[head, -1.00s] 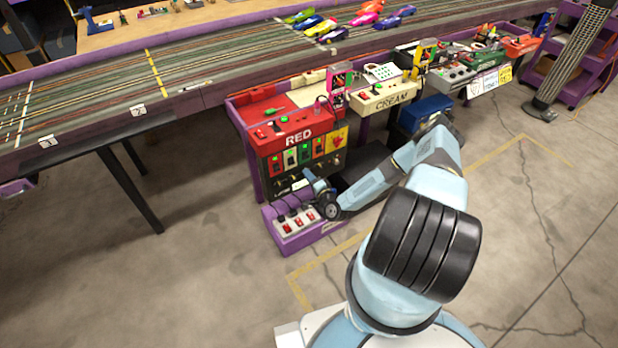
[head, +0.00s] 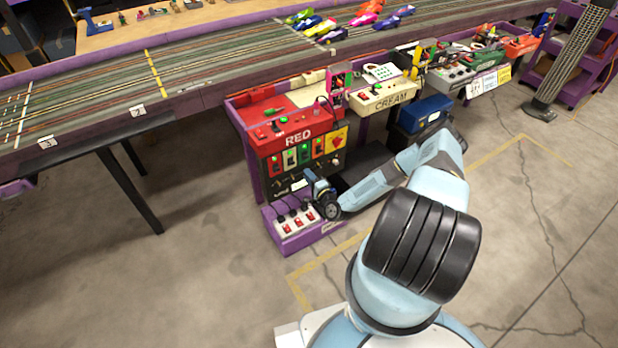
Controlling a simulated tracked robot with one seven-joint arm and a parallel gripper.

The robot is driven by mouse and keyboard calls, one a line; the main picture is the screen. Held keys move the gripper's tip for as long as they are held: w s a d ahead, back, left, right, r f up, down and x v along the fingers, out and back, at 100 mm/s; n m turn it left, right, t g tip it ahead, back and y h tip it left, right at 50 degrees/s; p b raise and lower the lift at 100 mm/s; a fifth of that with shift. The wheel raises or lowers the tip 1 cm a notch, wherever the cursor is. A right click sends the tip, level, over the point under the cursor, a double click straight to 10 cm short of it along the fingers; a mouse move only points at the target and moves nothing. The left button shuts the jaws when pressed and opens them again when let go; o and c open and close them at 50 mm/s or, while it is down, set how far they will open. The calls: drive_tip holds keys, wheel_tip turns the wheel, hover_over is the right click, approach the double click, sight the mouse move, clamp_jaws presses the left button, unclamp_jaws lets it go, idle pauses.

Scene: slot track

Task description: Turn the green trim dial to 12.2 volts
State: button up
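The red driver station (head: 272,137) hangs from the near side of the track table. Its front has a row of coloured plates, including a green plate (head: 290,158). Below them is a dark panel (head: 275,187) with small controls. I cannot pick out the green trim dial there; it is too small or hidden behind my gripper. My gripper (head: 311,174) is in front of the right half of the dark panel, just below the plates. Its fingers are too small to show whether they are open or shut, or whether they touch anything.
A purple box (head: 287,245) with a white power strip (head: 297,221) and plugged cords sits just below my gripper. The cream station (head: 390,98) and a blue box (head: 425,113) are to the right. Slot cars (head: 320,28) stand on the track. The floor in front is clear.

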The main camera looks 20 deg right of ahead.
drive_tip(key=o, duration=0.4)
drive_tip(key=v, duration=1.3)
drive_tip(key=shift+s+d+f, duration=0.1)
drive_tip(key=shift+s, duration=0.3)
drive_tip(key=shift+o, duration=0.2)
